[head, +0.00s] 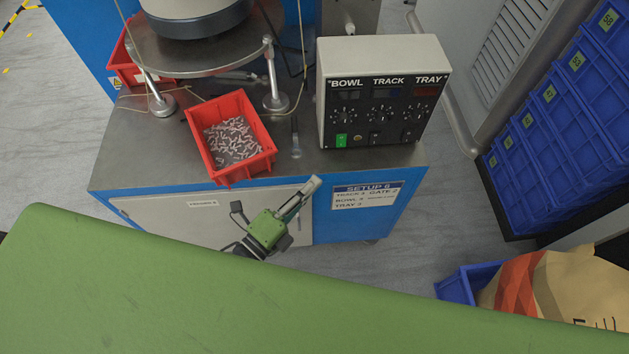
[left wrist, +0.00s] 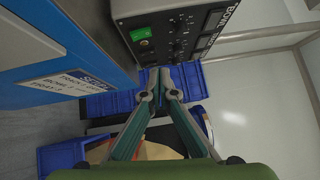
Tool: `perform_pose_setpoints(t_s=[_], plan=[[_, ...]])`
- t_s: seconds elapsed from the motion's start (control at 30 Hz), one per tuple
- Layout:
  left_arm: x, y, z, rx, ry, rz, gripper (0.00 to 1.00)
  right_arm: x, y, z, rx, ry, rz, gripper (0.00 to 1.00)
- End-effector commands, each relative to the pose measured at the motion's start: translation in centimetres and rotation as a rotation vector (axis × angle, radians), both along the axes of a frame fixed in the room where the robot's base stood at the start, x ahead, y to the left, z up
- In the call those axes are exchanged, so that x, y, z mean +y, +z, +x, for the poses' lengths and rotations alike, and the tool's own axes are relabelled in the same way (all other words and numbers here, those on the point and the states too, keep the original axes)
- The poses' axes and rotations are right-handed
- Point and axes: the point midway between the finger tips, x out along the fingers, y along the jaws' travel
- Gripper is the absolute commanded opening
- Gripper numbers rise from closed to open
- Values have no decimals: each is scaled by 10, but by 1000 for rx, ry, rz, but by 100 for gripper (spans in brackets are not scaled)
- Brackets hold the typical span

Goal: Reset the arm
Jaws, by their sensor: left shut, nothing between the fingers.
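My left gripper (head: 312,184) shows in the head view in front of the blue cabinet, below the front edge of the steel top. Its green body is tilted, with the fingers pointing up and right. In the left wrist view the fingers of the left gripper (left wrist: 158,80) come together at their tips with nothing between them. The control box (head: 375,92), labelled BOWL, TRACK and TRAY, stands on the steel top above and right of the gripper. The box also shows close by in the left wrist view (left wrist: 170,35). My right gripper is not in view.
A red bin (head: 191,130) of small parts sits at the front of the steel top, beside the round bowl stand (head: 190,50). Blue crates (head: 560,120) are stacked at right. A paper sack (head: 560,285) and a blue bin (head: 455,285) are low right. Floor between is clear.

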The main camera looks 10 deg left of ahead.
Motion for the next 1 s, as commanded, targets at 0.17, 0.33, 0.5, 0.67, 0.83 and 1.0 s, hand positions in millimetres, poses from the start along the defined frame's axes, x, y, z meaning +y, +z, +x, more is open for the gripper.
perform_pose_setpoints(t_s=[0.17, 0.33, 0.5, 0.67, 0.83, 1.0], plan=[[0, 0, 0, 0, 0, 0, 0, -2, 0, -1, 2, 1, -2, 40], [0, 0, 0, 0, 0, 0, 0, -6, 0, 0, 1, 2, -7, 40], [3, -15, 1, 47, 12, -19, 0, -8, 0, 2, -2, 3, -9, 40], [24, -92, -5, 300, 89, -133, 0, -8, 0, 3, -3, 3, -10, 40], [57, -212, -42, 693, 272, -335, 0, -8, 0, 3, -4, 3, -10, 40], [90, -317, -112, 1049, 528, -535, 0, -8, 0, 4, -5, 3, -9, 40]])
